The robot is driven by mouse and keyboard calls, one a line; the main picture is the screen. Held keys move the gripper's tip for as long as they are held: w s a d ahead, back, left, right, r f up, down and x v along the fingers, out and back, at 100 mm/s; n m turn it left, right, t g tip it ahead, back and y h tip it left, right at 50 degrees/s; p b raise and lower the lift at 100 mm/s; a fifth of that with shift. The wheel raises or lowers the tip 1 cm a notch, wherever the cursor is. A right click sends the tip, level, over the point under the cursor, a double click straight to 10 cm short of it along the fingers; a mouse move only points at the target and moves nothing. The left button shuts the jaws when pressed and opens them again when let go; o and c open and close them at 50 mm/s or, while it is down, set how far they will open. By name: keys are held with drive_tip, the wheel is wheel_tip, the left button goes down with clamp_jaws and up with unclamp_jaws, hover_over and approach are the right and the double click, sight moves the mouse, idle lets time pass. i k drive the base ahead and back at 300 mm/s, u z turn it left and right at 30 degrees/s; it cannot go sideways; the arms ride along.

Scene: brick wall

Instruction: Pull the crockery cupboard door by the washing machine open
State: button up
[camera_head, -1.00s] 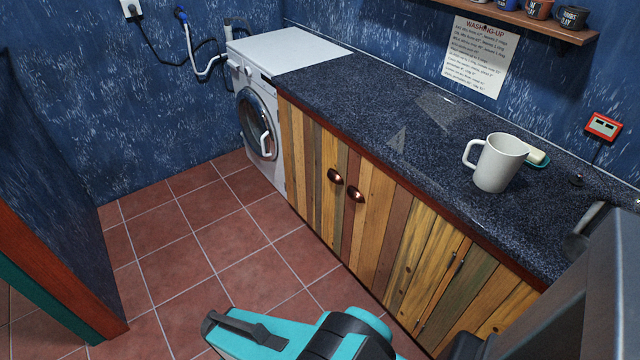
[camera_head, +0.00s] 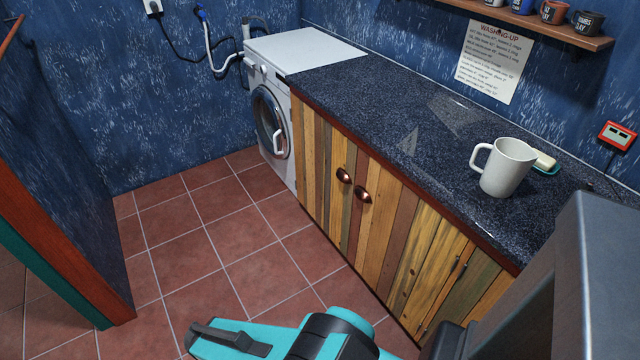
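The crockery cupboard door by the washing machine (camera_head: 318,178) is made of upright, mixed-colour planks and is closed. The neighbouring door (camera_head: 380,230) is closed too, with a matching handle (camera_head: 362,194) close beside the first. The white washing machine (camera_head: 272,125) stands to the left of the doors. My teal and black gripper (camera_head: 229,340) is low at the bottom of the view, over the floor and well short of the door. It touches no handle; its fingertips are not clear.
A dark speckled worktop (camera_head: 400,120) runs above the cupboards, with a white jug (camera_head: 505,167) on it. A blue wall end with red-brown trim (camera_head: 60,240) stands at left. The red tiled floor (camera_head: 215,225) before the doors is clear. A dark grey block at right hides part of the worktop.

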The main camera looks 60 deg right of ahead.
sight(326, 159)
drive_tip(key=i, duration=0.95)
drive_tip(key=u, duration=0.15)
drive_tip(key=k, duration=0.9)
drive_tip(key=z, duration=0.2)
drive_tip(key=i, duration=0.7)
drive_tip(key=u, duration=0.05)
